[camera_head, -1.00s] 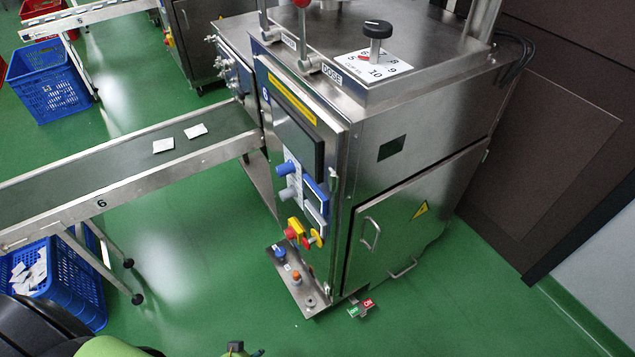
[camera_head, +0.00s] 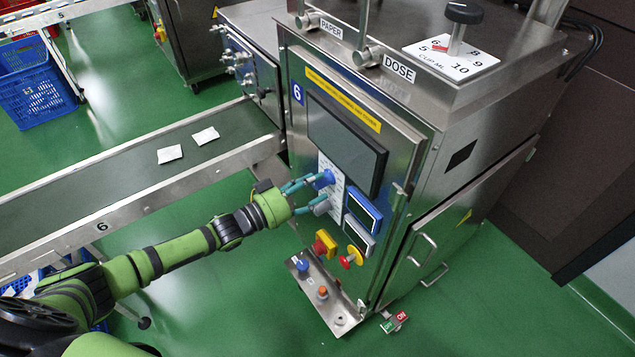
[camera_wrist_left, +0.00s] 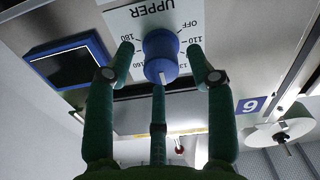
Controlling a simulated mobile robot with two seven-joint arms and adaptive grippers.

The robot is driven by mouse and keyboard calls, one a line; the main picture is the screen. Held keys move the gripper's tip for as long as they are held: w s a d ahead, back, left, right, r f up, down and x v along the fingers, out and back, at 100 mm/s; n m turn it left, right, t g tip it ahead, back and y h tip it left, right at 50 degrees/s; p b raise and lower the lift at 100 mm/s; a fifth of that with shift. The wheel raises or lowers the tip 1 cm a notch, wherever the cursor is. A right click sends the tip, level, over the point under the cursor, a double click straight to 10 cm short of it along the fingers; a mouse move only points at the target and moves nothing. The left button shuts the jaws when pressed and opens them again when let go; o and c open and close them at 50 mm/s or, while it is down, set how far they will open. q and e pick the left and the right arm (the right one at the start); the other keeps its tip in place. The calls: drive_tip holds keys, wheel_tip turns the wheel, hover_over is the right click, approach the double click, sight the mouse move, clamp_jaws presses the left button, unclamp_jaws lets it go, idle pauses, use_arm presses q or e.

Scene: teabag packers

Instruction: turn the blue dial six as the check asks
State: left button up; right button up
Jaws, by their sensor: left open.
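The blue dial (camera_head: 325,179) is on the front panel of machine 6, below the dark screen (camera_head: 345,145). In the left wrist view the blue dial (camera_wrist_left: 160,50) appears upside down under the word UPPER, with a white mark on it and numbers and OFF printed around it. My left gripper (camera_head: 307,192) is at the panel, open. In the wrist view its fingers (camera_wrist_left: 160,60) stand on both sides of the dial with gaps, and a third finger is below it. Contact of the third finger cannot be told. My right gripper is not in view.
A grey dial (camera_head: 321,206) sits just below the blue one. A blue-framed display (camera_head: 363,208) is to the right, and a red knob on a yellow base (camera_head: 325,243) is below. A conveyor (camera_head: 130,194) with two white packets runs left. Green floor lies open in front.

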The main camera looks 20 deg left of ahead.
use_arm(q)
drive_tip(key=shift+x, duration=0.75)
drive_tip(key=shift+w, duration=0.1)
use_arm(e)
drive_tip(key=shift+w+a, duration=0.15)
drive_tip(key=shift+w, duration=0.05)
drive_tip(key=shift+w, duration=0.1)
use_arm(q)
drive_tip(key=c, duration=1.1)
clamp_jaws()
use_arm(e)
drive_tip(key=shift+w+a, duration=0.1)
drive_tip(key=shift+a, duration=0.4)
